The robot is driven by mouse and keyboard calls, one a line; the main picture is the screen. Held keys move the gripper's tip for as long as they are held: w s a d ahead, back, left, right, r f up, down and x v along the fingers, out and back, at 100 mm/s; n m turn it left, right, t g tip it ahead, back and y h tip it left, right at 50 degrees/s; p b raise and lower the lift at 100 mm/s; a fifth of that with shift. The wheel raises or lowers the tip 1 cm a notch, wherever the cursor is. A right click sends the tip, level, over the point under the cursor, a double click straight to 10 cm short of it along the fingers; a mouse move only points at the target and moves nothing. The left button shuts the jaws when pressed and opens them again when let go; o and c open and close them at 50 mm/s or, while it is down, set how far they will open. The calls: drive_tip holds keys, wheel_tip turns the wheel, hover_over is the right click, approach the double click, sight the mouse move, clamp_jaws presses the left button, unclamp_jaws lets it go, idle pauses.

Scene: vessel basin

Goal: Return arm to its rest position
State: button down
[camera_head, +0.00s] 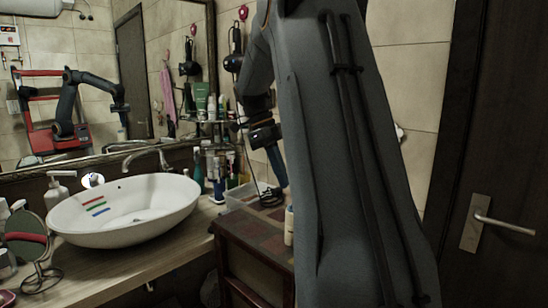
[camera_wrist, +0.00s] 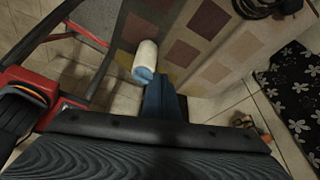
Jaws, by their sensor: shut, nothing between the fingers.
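My arm rises large through the middle of the head view and hides part of the wall and cabinet behind it. My gripper (camera_head: 280,180) points down above the tiled top of a brown cabinet (camera_head: 255,232), right of the basin. In the wrist view its blue fingers (camera_wrist: 163,98) are shut together with nothing between them. A white bottle with a blue cap (camera_wrist: 146,58) appears close beside the fingertips in that view; I cannot tell whether they touch.
A white basin (camera_head: 150,195) with red, green and blue stripes stands on the wooden counter (camera_head: 110,268). Bottles, a soap dispenser (camera_head: 59,190) and a round mirror (camera_head: 27,238) surround it. A wall mirror (camera_head: 150,50) hangs behind. A dark door (camera_head: 505,150) is at right.

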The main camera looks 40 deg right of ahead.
drive_tip(key=w+v, duration=0.1)
drive_tip(key=v, duration=0.5)
drive_tip(key=s+a+f+n+t+b, duration=0.15)
drive_tip(key=s+a+f+n, duration=0.25)
drive_tip(key=a+f+n, duration=1.05)
drive_tip(key=s+a+f+n+t+y, duration=0.2)
drive_tip(key=s+a+f+n, duration=1)
drive_tip(key=s+n, duration=0.2)
drive_tip(key=shift+s+a+f+n+t, duration=0.25)
drive_tip(key=shift+n+t, duration=0.1)
drive_tip(key=shift+n, duration=0.5)
